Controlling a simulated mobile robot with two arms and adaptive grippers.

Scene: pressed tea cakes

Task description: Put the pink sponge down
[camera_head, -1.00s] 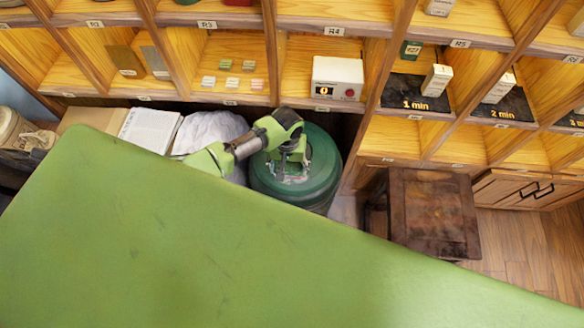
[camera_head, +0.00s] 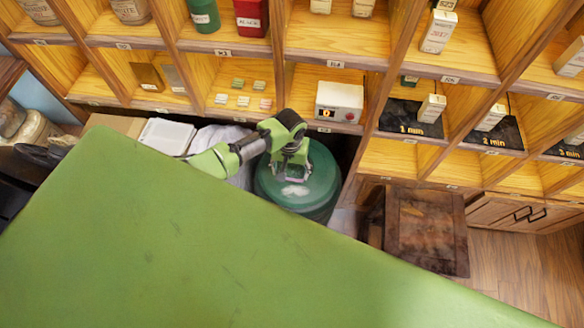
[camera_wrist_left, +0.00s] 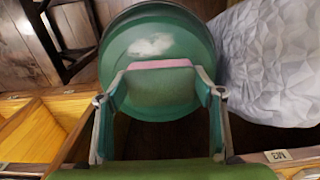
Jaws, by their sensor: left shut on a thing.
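My left arm comes in from the left in the head view. Its gripper (camera_head: 291,172) points down over a green drum (camera_head: 322,192) with a whitish patch on its lid. In the left wrist view my left gripper (camera_wrist_left: 160,78) is shut on the pink sponge (camera_wrist_left: 160,64). Only a thin pink strip of the sponge shows between the fingertips, with the green drum (camera_wrist_left: 190,40) behind it. In the head view I cannot make out the sponge. I cannot tell how far it is above the lid. My right gripper is not in view.
Wooden shelves (camera_head: 225,52) with jars, boxes and small blocks stand behind the drum. A pale crumpled bag (camera_wrist_left: 268,65) lies beside the drum. A dark wooden stool (camera_head: 425,230) is to the right. A large green surface (camera_head: 190,250) fills the foreground.

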